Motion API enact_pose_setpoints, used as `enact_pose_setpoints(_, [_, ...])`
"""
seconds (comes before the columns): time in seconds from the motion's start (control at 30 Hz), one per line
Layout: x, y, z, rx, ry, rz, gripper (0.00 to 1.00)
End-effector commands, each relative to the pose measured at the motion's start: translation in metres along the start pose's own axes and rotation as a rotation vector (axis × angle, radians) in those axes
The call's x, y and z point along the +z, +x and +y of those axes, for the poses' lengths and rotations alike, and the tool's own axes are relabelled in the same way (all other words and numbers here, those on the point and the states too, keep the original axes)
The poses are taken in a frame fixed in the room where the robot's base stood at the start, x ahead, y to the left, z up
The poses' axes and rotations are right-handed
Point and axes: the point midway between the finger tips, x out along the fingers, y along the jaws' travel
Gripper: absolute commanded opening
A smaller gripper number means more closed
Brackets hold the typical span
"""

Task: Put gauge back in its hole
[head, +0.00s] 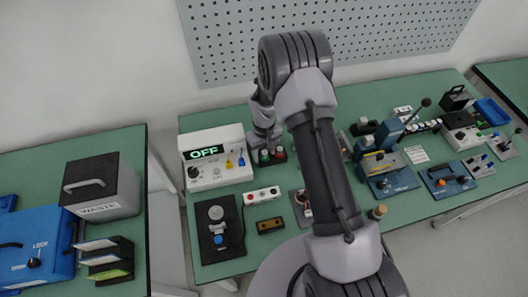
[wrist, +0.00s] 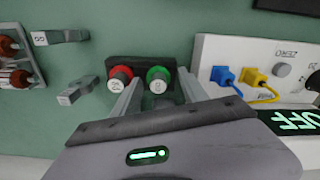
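Two plug gauges stand side by side in a black holder block (wrist: 141,63), one with a red collar (wrist: 121,74) and one with a green collar (wrist: 158,74). Both have pale labelled ends facing the wrist camera. My gripper (wrist: 160,80) is open, with its fingers on either side of the green gauge and small gaps visible between. The left finger passes between the red and green gauges. The holes themselves are hidden under the collars.
A white tester (head: 216,160) reading OFF, with blue and yellow plugs, stands left of the holder. Grey metal pieces (wrist: 76,90) lie near the red gauge. A red-buttoned white strip (head: 262,195) and a black fixture (head: 219,228) lie nearer the front.

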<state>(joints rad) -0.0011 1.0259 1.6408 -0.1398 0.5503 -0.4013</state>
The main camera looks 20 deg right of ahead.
Motion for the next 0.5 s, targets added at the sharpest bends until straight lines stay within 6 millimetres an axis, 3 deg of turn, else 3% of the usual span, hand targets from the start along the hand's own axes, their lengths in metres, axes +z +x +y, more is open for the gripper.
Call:
enact_pose_setpoints(0.33, [0.001, -0.001, 0.001, 0.001, 0.000, 0.000, 0.59])
enact_pose_setpoints(0.5, [0.000, -0.022, 0.001, 0.002, 0.000, 0.002, 0.59])
